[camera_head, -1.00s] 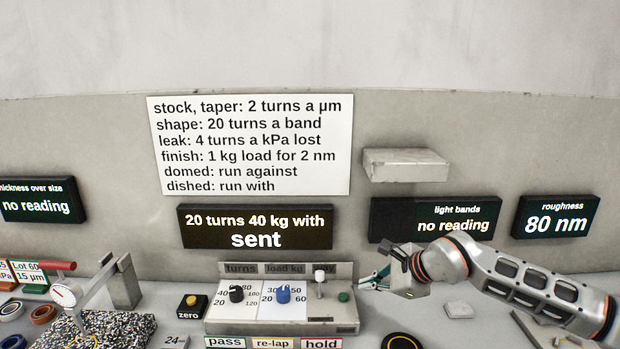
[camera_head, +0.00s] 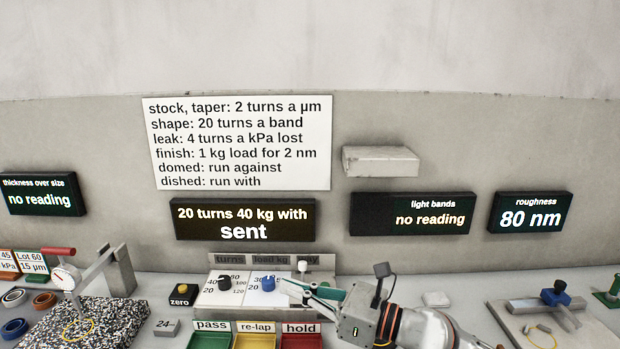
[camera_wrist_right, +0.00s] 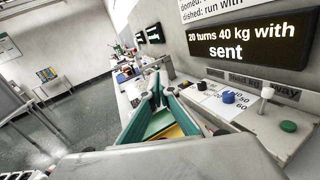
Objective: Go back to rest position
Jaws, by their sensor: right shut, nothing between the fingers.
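My right gripper (camera_head: 312,291) is in front of the right part of the control panel (camera_head: 215,299) in the head view. Its green-edged fingers point left and are shut with nothing between them. In the right wrist view the fingers (camera_wrist_right: 150,112) extend forward beside the panel, over the coloured trays. The panel has a black knob (camera_head: 225,282), a blue knob (camera_head: 268,284) and a white-topped lever (camera_head: 302,266). A green button (camera_wrist_right: 288,126) shows on it in the wrist view. My left gripper is in neither view.
A granite plate (camera_head: 130,315) with a dial gauge (camera_head: 66,277) stands at left. Green, yellow and red trays (camera_head: 208,341) lie in front of the panel. A fixture (camera_head: 550,312) stands at right. A display (camera_head: 245,219) reads "20 turns 40 kg with sent".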

